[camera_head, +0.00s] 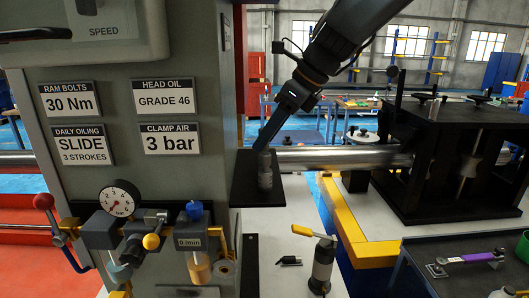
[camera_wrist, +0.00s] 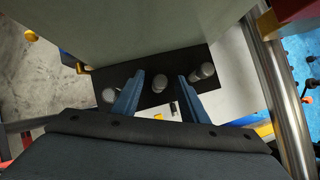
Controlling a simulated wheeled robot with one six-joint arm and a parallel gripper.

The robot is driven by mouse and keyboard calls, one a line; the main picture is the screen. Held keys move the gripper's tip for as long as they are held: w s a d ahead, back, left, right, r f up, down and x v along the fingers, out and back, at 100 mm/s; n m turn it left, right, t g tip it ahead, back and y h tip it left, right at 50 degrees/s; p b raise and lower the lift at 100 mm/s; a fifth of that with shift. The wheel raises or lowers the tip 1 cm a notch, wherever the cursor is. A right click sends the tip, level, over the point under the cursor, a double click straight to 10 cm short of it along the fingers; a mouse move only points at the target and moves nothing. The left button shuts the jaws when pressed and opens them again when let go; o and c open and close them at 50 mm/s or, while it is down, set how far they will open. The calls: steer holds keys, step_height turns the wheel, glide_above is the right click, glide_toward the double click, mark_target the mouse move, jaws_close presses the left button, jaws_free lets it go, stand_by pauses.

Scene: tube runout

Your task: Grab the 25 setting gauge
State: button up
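Three grey cylindrical gauges stand on a black shelf plate (camera_wrist: 185,62) in the wrist view: a left one (camera_wrist: 108,95), a middle one (camera_wrist: 160,83) and a right one (camera_wrist: 204,72). I cannot read any size marking, so I cannot tell which is the 25 setting gauge. My gripper (camera_wrist: 157,92) is open, its blue fingers on either side of the middle gauge, with no visible contact. In the head view, my gripper (camera_head: 262,146) points down just above one grey gauge (camera_head: 265,172) on the shelf (camera_head: 243,192); the others are hidden there.
A grey machine cabinet (camera_head: 165,105) with label plates stands close on the left. A pressure gauge (camera_head: 119,198) and valves are on its front. A steel bar (camera_head: 340,158) runs behind the shelf to a black fixture (camera_head: 455,150). A grey hand tool (camera_head: 322,265) stands below.

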steer(key=shift+x, duration=0.95)
jaws_close()
steer(key=shift+r, duration=0.1)
